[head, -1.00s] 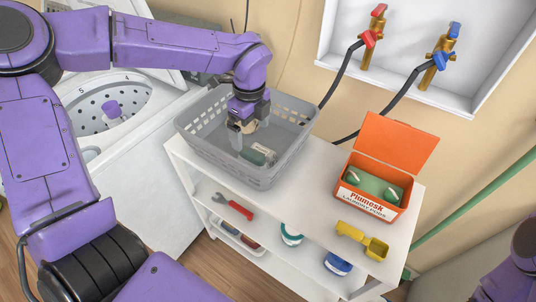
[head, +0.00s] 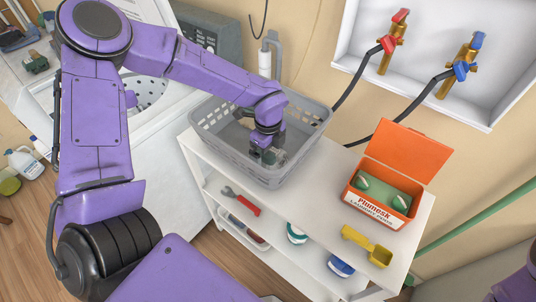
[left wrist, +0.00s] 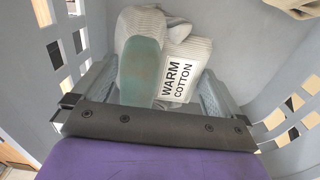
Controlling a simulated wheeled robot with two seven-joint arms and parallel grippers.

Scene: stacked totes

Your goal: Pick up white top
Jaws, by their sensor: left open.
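My left gripper (head: 268,157) reaches down into the grey laundry basket (head: 304,146) on the white shelf unit. In the left wrist view its fingers (left wrist: 155,88) are apart, with a white ribbed cloth bundle (left wrist: 148,20) lying between and beyond them. The bundle carries a teal oval patch (left wrist: 139,70) and a white tag reading "WARM COTTON" (left wrist: 177,78). I cannot tell whether this is the white top. In the head view the gripper hides much of the basket's contents. I cannot tell whether the fingers touch the cloth.
A beige cloth (left wrist: 295,7) shows at the wrist view's top right. Right of the basket are an open orange box (head: 375,211) and a yellow scoop (head: 366,245). The washer (head: 165,150) stands left. Basket walls surround the gripper closely. Wall taps (head: 455,65) are behind.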

